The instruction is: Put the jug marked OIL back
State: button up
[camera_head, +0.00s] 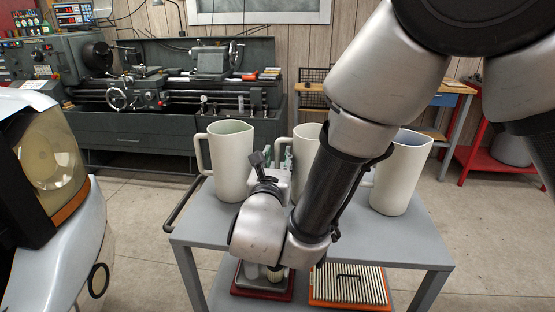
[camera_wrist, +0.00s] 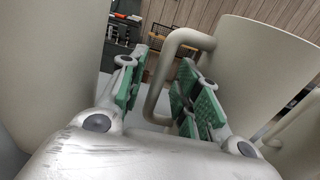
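Three cream jugs stand upright on a grey cart (camera_head: 390,246): a left jug (camera_head: 232,165), a middle jug (camera_head: 304,160) partly behind my arm, and a right jug (camera_head: 402,175). No OIL mark shows on any visible face. My gripper (camera_wrist: 163,66), with green finger pads, is open at the middle jug's handle side. In the wrist view the middle jug's handle (camera_wrist: 160,100) appears between the spread fingers; contact cannot be told. The left jug (camera_wrist: 50,60) fills that view's left side. In the head view my arm mostly hides the gripper.
The cart's lower shelf holds a dark red tray-like item (camera_head: 252,285) and an orange-framed pleated filter (camera_head: 350,287). A vehicle front with a headlight (camera_head: 52,160) is at left. A lathe (camera_head: 170,90) stands behind, and a wooden bench (camera_head: 445,95) with a red stand (camera_head: 480,160) at back right.

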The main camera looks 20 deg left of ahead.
jog(key=v, duration=1.1)
jog(key=shift+s, duration=0.1)
